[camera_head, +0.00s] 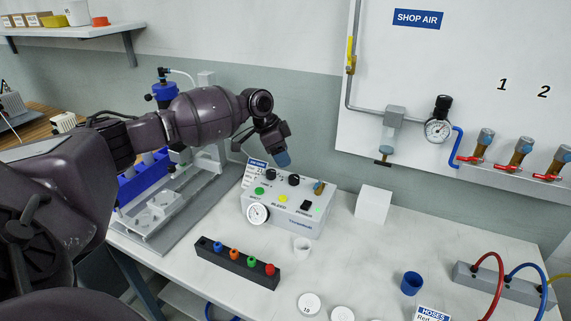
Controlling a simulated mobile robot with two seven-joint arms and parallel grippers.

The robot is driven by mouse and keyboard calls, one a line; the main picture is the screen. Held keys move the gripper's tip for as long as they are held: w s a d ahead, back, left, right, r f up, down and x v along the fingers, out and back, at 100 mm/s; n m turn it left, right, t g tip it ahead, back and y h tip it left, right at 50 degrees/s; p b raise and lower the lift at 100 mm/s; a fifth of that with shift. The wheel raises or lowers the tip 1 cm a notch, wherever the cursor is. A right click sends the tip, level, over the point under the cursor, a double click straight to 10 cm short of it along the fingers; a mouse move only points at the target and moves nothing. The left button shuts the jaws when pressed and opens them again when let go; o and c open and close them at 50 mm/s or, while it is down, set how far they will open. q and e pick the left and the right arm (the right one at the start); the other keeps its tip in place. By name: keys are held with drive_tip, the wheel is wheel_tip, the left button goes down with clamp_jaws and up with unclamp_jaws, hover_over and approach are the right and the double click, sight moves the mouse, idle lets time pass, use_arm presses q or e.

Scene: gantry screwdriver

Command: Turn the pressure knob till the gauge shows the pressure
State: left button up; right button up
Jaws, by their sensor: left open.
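The grey-white control box (285,212) stands on the bench with two black knobs along its upper part, a left knob (267,173) and a right knob (294,180). Their labels are too small to read. A round white gauge (257,213) sits at the box's front left; its reading is too small to make out. My left gripper (282,160) is open, tilted downward, just above and behind the two knobs, and appears apart from them. It holds nothing that I can see. My right gripper is out of view.
A wall regulator with a second gauge (437,130) hangs on the shop-air panel. A dark rack (238,263) with coloured pieces and a white cup (302,247) stand in front of the box. A white block (373,206) is right of it; a metal fixture (170,215) is left.

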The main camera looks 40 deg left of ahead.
use_arm(q)
drive_tip(key=shift+v, duration=1.05)
drive_tip(key=shift+a, duration=0.1)
